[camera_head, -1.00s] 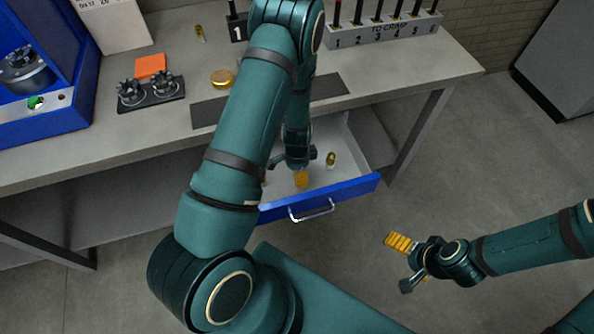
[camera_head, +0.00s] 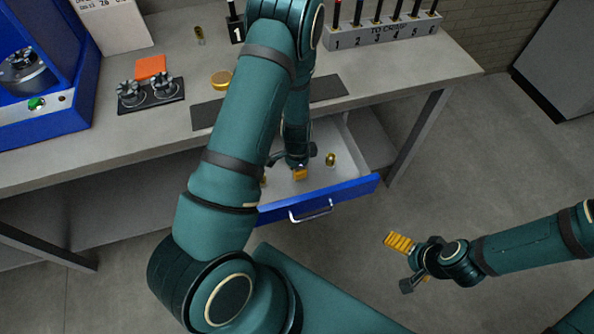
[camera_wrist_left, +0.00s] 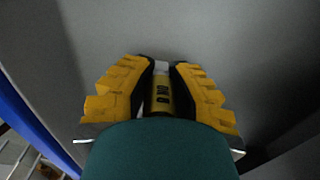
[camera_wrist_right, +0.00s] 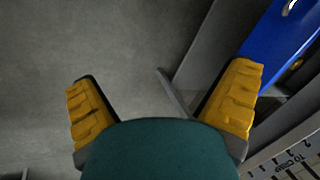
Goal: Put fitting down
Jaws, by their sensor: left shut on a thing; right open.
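My left gripper (camera_head: 299,174) is inside the open drawer (camera_head: 352,181) and shut on a brass fitting (camera_wrist_left: 162,92). In the left wrist view the fitting shows between the yellow finger pads (camera_wrist_left: 160,95), with dark marks on its side. In the head view the left arm hides most of this gripper, and the held fitting cannot be made out. I cannot tell whether it touches the drawer floor. Another brass fitting (camera_head: 330,159) stands in the drawer, right of the gripper. My right gripper (camera_head: 402,262) is open and empty, out over the floor right of the drawer.
The grey bench (camera_head: 420,68) holds a labelled marker rack (camera_head: 384,32), a brass disc (camera_head: 221,79), a small brass piece (camera_head: 200,35), an orange square (camera_head: 151,67) and a black holder with knobs (camera_head: 150,93). A blue machine (camera_head: 60,112) stands left.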

